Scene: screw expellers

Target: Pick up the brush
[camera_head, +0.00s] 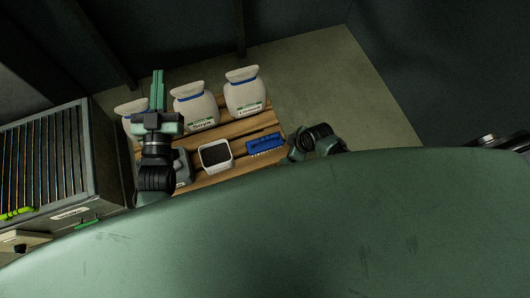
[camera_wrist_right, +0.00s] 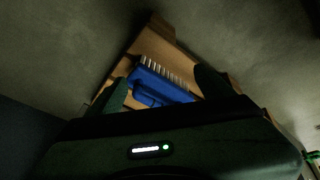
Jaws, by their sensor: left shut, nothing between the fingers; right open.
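The brush (camera_head: 265,144) is blue with pale bristles and lies at the right end of a wooden pallet (camera_head: 237,127). In the right wrist view the brush (camera_wrist_right: 158,84) shows between the two dark fingers of my right gripper (camera_wrist_right: 162,84). That gripper is open, with nothing held; I cannot tell how far above the brush it is. In the head view my right gripper (camera_head: 296,152) is just right of the brush, partly hidden by the wrist. My left gripper (camera_head: 158,82) is shut and empty, over the pallet's left side, apart from the brush.
Several pale sacks (camera_head: 246,91) stand along the pallet's back. A white container with dark contents (camera_head: 216,156) is left of the brush. A slatted grey machine (camera_head: 60,160) stands at the far left. The floor (camera_head: 340,85) right of the pallet is clear.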

